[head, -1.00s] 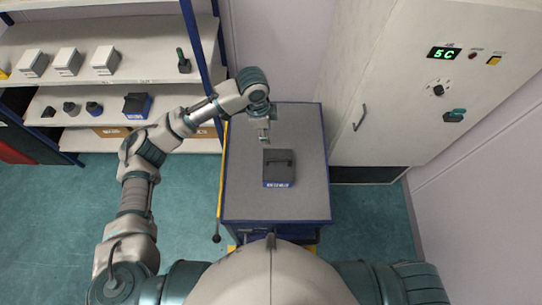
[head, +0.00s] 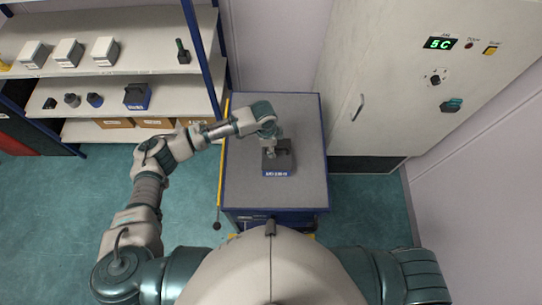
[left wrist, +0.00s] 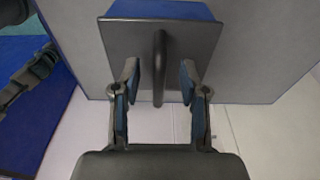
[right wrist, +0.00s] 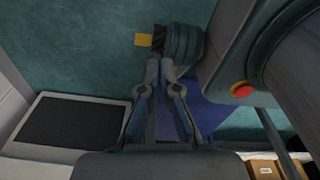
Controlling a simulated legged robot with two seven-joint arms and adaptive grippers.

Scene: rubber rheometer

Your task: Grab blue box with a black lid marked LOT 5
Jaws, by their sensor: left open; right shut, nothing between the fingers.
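A blue box with a black lid (head: 283,163) sits on the grey cart top. The label on its front is too small to read. In the left wrist view the lid (left wrist: 201,38) has a raised bar handle (left wrist: 159,68) along its middle. My left gripper (head: 270,148) is over the back of the box. In the left wrist view the left gripper (left wrist: 160,82) is open, with one finger on each side of the handle and gaps to it. My right gripper (right wrist: 159,68) is shut and empty, away from the box; the head view does not show it.
The cart (head: 240,187) has free room around the box. A tall cabinet (head: 385,90) with a green 5C display stands at the right. Shelves (head: 110,128) at the left hold grey boxes and another dark-lidded blue box (head: 137,97).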

